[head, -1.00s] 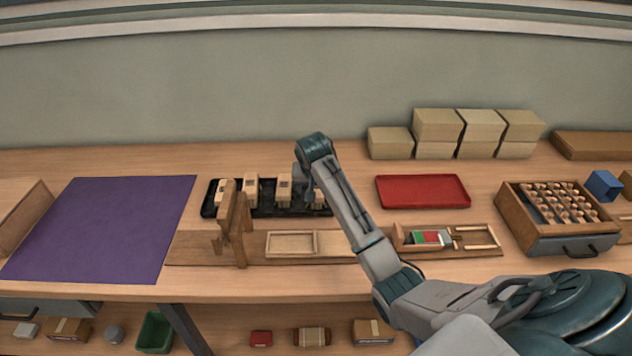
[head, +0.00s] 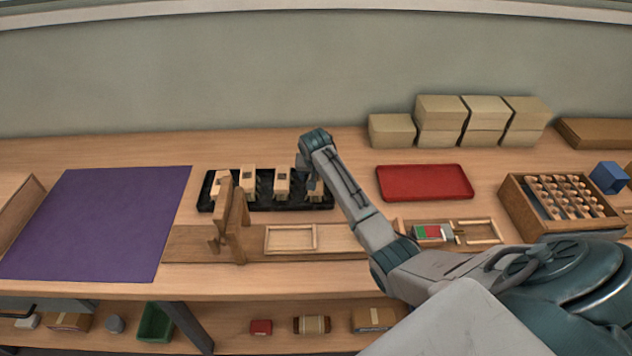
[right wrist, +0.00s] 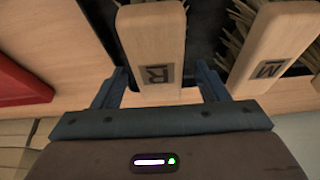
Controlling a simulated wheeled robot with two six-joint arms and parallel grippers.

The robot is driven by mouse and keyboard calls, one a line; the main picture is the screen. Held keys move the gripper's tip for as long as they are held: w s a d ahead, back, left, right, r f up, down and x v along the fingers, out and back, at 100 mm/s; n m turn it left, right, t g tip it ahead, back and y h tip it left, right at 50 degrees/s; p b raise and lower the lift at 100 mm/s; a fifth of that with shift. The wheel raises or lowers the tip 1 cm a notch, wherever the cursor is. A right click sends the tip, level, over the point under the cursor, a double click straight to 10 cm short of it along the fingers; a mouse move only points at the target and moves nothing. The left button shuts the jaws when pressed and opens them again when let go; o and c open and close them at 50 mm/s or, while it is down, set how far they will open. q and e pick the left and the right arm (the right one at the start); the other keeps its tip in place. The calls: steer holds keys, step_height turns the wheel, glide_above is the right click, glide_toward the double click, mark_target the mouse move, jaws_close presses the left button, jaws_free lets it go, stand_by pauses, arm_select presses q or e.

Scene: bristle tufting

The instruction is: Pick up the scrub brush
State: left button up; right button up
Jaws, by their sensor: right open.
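Several wooden brush blocks stand in a row in a black tray (head: 262,205) in the head view. In the right wrist view, one pale wooden brush (right wrist: 153,40) with a dark square letter label lies between the fingers of my right gripper (right wrist: 160,86). The fingers are open, with a gap visible on each side of the wood. A second labelled brush (right wrist: 275,45) with tan bristles beside it is to the right. In the head view my right gripper (head: 309,186) is over the tray's right end, partly hiding the brush there. My left gripper is not in view.
A red tray (head: 425,182) lies right of the black tray. A wooden stand (head: 236,225) rises in front of the black tray's left part. A purple mat (head: 98,222) is at left. Stacked tan boxes (head: 440,108) and a wooden box of small parts (head: 560,232) are at right.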

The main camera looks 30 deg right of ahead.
steer(key=shift+x, duration=0.85)
steer(key=shift+w+d+f, duration=0.1)
steer(key=shift+w+f, duration=0.05)
steer(key=shift+f, duration=0.2)
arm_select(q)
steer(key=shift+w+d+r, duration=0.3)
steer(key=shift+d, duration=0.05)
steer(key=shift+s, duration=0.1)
arm_select(e)
steer(key=shift+c, duration=0.5)
steer(key=c, duration=1)
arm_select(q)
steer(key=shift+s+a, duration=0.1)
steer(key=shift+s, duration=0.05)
arm_select(e)
steer(key=shift+r, duration=0.2)
